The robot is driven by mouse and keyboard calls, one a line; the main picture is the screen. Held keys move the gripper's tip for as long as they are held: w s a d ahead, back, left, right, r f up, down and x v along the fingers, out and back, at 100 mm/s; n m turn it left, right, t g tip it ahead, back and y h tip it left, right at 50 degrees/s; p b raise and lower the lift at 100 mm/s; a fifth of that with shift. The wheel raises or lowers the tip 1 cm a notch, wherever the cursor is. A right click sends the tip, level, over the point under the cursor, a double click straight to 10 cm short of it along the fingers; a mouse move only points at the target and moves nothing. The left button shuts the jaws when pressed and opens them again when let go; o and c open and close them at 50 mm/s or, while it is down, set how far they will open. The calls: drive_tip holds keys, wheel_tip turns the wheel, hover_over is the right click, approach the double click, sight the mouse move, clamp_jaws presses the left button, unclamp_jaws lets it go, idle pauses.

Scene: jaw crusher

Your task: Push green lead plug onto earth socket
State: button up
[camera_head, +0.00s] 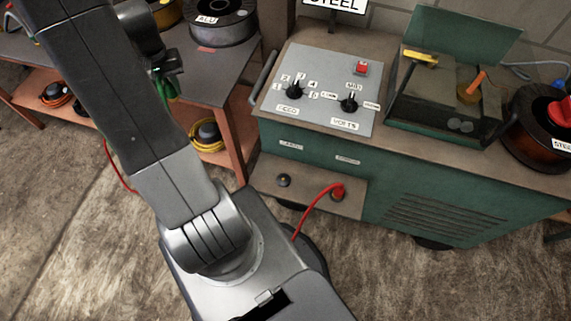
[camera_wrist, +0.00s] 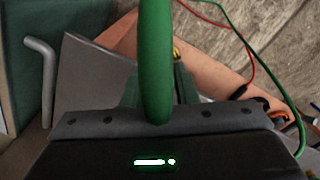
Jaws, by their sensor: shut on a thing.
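My gripper (camera_head: 168,68) is at the upper left of the head view, partly hidden behind my arm, over the shelf bench left of the welder. It is shut on the green lead plug; the plug's body is mostly hidden. The green lead (camera_head: 173,88) hangs by the gripper. In the wrist view the thick green lead (camera_wrist: 155,60) rises across the middle of the picture. A bare dark socket (camera_head: 284,180), which seems to be the earth socket, is on the welder's lower front panel. The gripper is well away from it, up and left.
A red plug (camera_head: 338,192) with a red lead sits in the socket to the right. The green welder (camera_head: 400,190) has a control panel (camera_head: 318,90) and a handle (camera_head: 263,80) on its left. A spool (camera_head: 222,22) stands on the bench (camera_head: 215,75).

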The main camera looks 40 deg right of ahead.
drive_tip(key=w+a+f+n, duration=0.3)
drive_tip(key=a+f, duration=0.4)
drive_tip(key=f, duration=0.4)
drive_tip(key=shift+w+a+n, duration=0.3)
drive_tip(key=shift+w+a, duration=0.1)
drive_tip(key=shift+w, duration=0.3)
